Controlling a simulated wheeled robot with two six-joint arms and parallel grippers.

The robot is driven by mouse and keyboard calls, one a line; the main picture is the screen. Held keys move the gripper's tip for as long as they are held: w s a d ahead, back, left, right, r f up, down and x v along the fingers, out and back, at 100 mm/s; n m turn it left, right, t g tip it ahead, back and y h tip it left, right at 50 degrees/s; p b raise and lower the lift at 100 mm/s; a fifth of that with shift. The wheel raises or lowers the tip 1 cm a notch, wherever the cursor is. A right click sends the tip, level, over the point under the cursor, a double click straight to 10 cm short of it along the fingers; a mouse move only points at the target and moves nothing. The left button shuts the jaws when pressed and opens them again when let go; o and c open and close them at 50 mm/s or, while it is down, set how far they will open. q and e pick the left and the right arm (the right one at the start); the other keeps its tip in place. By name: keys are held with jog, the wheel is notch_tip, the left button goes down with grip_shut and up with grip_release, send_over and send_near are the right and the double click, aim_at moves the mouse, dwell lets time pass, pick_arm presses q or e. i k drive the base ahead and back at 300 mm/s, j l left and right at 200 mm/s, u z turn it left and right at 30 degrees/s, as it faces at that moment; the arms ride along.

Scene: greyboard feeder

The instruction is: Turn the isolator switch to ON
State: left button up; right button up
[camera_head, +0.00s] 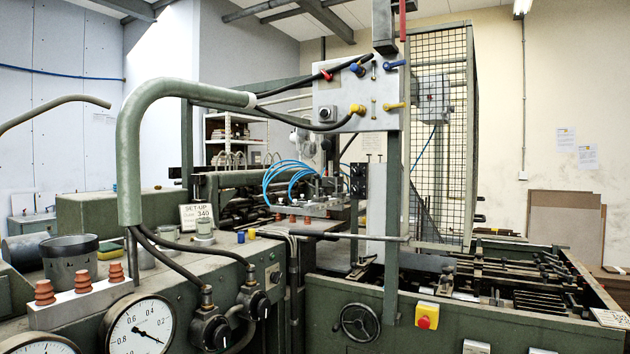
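No switch in the head view carries a readable isolator label, so I cannot tell which one it is. A yellow box with a red knob (427,316) is on the green machine's front, right of centre. Two black rotary controls, a nearer one (210,331) and a farther one (257,303), sit on the machine's left front, with cables running into their tops. A dark round knob (326,114) is on the raised grey panel (350,98). No ON or OFF position is readable on any of them. Neither of my grippers is in view.
A black handwheel (359,322) is on the front face. A thick green pipe (130,160) arches over the left side. A pressure gauge (139,325) and a row of red-brown insulators (84,278) stand at lower left. A wire-mesh guard (438,140) rises at right.

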aim_at(329, 77)
jog(key=i+j, duration=0.1)
jog(key=i, duration=0.25)
jog(key=i+j+z, duration=0.15)
jog(key=z, duration=0.25)
jog(key=i+j+z, duration=0.25)
jog(key=z, duration=0.2)
jog(key=i, duration=0.15)
